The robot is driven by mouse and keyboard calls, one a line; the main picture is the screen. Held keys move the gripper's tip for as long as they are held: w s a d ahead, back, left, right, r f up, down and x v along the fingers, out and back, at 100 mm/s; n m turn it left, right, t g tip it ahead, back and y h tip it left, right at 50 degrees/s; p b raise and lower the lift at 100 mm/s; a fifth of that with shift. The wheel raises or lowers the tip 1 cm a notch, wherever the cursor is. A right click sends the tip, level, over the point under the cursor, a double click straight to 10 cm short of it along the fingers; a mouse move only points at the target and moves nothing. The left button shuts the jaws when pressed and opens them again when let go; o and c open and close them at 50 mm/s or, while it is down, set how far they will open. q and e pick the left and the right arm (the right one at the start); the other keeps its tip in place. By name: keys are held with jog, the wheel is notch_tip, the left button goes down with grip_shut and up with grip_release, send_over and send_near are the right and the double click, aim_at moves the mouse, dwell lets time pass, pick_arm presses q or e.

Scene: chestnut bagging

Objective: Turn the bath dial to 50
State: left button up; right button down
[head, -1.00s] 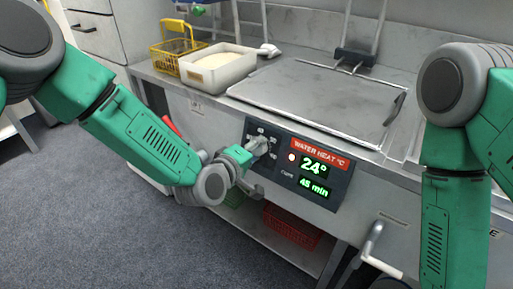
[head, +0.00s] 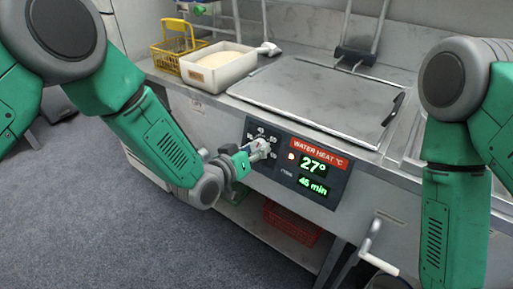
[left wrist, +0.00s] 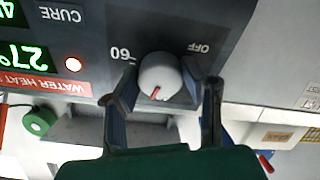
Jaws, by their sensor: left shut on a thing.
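The bath dial (left wrist: 160,74) is a round grey knob with a red pointer mark, on the dark control panel (head: 318,190). My left gripper (head: 262,150) is shut on the dial, with one finger on each side of it in the left wrist view (left wrist: 163,95). That view is upside down and shows the labels 60 and OFF beside the knob. The display (head: 313,167) reads 27° in green, with 45 min below it. A small red lamp (left wrist: 73,65) is lit next to the display. My right arm is at the right, its gripper out of view.
A lidded steel bath (head: 318,100) is above the panel. A white tub (head: 217,77) of pale grains and a yellow basket (head: 165,55) stand left of it. A crank handle (head: 371,240) sticks out at lower right. A red basket (head: 292,228) is on the lower shelf.

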pick_arm(q)
jog(key=m, duration=0.6)
jog(key=shift+s+f+g+h, duration=0.2)
jog(key=shift+f+g+h, duration=0.1)
jog(key=shift+f, duration=0.1)
jog(key=shift+m, duration=0.4)
jog(key=o, duration=1.1)
jog(key=shift+o, duration=0.2)
jog(key=shift+w+a+r, duration=0.1)
jog(key=shift+w, duration=0.05)
jog(key=shift+r, duration=0.15)
jog(key=v, duration=1.2)
jog(key=shift+w, duration=0.1)
